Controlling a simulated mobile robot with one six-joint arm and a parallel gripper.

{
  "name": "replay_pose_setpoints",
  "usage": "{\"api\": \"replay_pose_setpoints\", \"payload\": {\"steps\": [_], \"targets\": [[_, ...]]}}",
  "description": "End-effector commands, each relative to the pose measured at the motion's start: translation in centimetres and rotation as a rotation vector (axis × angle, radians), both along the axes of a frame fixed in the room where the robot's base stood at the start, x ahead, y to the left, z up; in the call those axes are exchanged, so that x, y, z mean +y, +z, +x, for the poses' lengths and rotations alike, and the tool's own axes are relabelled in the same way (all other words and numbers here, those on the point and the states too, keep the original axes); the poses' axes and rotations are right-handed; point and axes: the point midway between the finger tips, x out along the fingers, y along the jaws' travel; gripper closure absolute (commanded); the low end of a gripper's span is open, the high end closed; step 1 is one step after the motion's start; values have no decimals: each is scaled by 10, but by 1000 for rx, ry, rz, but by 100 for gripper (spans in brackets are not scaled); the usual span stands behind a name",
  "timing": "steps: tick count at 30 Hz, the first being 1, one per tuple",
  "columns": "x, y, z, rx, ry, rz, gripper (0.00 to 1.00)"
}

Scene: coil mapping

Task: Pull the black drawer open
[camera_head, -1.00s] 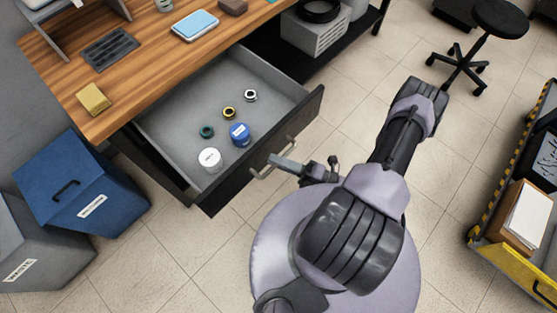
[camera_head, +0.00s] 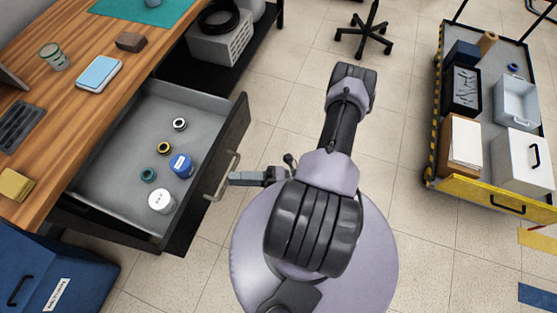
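The black drawer (camera_head: 228,138) under the wooden desk is pulled out, and its grey inside shows from above. Its pale bar handle (camera_head: 221,178) is on the black front. My gripper (camera_head: 232,178) is just right of the handle, at about its middle. The gripper tip looks very close to the bar; I cannot tell whether it touches. The fingers are seen from above and their gap does not show.
The wooden desk (camera_head: 75,110) is above the drawer at left. A blue bin (camera_head: 60,265) stands at lower left. A yellow-edged cart (camera_head: 480,190) with boxes stands at right.

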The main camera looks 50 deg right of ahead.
Motion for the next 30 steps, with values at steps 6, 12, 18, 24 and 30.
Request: {"api": "replay_pose_setpoints", "payload": {"steps": [6, 12, 18, 24, 30], "targets": [[-45, -10, -51, -1, -9, -4, 66], [-80, -21, -91, 1, -4, -4, 66], [-93, -25, -108, 1, 0, -1, 66], [-94, -25, -109, 0, 0, 0, 66], [-94, -25, -108, 0, 1, 0, 66]]}}
